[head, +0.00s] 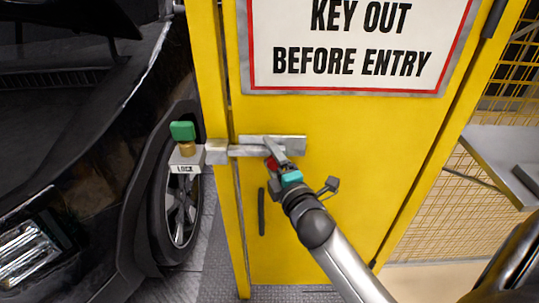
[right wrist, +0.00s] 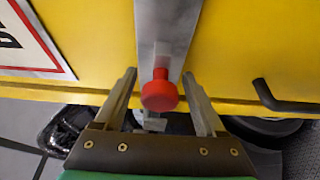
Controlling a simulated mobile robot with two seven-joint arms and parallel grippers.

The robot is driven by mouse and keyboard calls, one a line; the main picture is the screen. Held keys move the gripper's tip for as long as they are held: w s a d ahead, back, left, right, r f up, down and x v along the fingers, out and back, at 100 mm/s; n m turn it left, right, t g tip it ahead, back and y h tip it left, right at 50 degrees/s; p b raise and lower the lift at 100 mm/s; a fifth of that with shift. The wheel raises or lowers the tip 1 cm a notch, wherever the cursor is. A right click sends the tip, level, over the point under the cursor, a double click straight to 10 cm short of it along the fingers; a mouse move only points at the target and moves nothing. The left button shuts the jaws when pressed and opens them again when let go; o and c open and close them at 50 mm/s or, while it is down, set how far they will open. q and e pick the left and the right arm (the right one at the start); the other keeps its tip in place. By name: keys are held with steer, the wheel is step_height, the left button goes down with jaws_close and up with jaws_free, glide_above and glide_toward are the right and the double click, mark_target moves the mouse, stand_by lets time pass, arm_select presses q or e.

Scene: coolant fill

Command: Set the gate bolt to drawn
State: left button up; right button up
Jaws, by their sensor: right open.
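The gate bolt is a grey metal bar (head: 245,150) lying level across the edge of the yellow gate (head: 330,130) in the head view. Its left end reaches the bracket (head: 217,152) on the yellow post. The bolt's red knob (right wrist: 159,91) stands out from the metal plate (right wrist: 168,30) in the right wrist view. My right gripper (head: 272,163) is open at the bolt, with one finger on each side of the knob and a visible gap to each. In the head view the gripper partly hides the knob and bar. My left gripper is not in view.
A green-topped lock (head: 183,131) with a "LOCK" plate (head: 186,168) sits left of the bracket. A dark handle (head: 262,211) is below the bolt. A warning sign (head: 350,45) is above. A black car (head: 75,130) stands left, and a shelf (head: 505,155) right.

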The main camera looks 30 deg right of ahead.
steer(key=shift+w, duration=0.35)
jaws_close()
stand_by(0.4)
stand_by(0.9)
steer(key=shift+s+d, duration=0.1)
steer(key=shift+d, duration=0.05)
